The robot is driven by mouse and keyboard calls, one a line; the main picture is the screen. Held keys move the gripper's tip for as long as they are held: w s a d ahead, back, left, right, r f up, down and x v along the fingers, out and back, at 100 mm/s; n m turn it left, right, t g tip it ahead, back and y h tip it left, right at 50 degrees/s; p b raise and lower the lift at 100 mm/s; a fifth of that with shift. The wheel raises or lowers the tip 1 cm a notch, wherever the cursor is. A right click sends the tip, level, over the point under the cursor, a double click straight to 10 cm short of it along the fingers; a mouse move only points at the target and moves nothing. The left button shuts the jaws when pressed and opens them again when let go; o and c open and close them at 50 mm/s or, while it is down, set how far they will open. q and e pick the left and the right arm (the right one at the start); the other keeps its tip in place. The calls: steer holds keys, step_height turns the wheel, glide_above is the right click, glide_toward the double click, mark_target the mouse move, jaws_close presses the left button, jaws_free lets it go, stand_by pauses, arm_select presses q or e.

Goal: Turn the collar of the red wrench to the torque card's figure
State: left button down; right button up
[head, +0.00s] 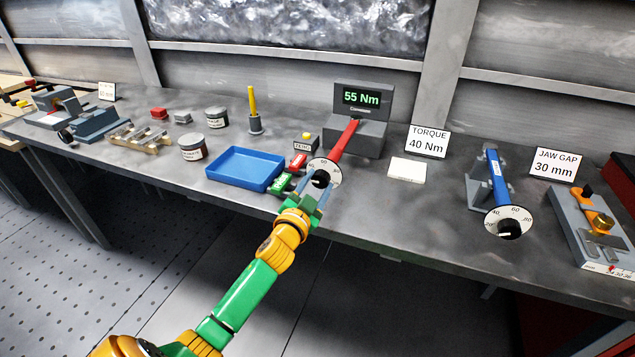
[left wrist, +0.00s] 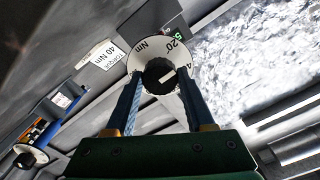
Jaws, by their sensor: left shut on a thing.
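The red wrench (head: 345,140) lies at the middle of the bench, its far end at a grey tester whose display (head: 361,98) reads 55 Nm. A white dial with numbers is at its near end. My left gripper (head: 319,187) is shut on the dark collar (head: 320,178) at the dial's centre. In the left wrist view the collar (left wrist: 158,73) with a white mark sits between the two fingers (left wrist: 158,88), in front of the dial (left wrist: 148,51). The torque card (head: 427,141) reads 40 Nm. My right gripper is not in view.
A blue wrench (head: 496,176) with its own dial stands to the right, near a jaw gap card (head: 556,164) reading 30 mm. A blue tray (head: 244,169) and red and green blocks (head: 283,184) lie just left of my gripper. A white pad (head: 407,169) lies right of the tester.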

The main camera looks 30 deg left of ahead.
arm_select(q)
steer(key=m, duration=0.6)
steer(key=shift+p, duration=0.4)
stand_by(0.4)
steer(key=shift+c, duration=1.3)
jaws_free()
steer(key=shift+s, duration=0.1)
steer(key=v, duration=0.7)
steer(key=shift+b, duration=0.3)
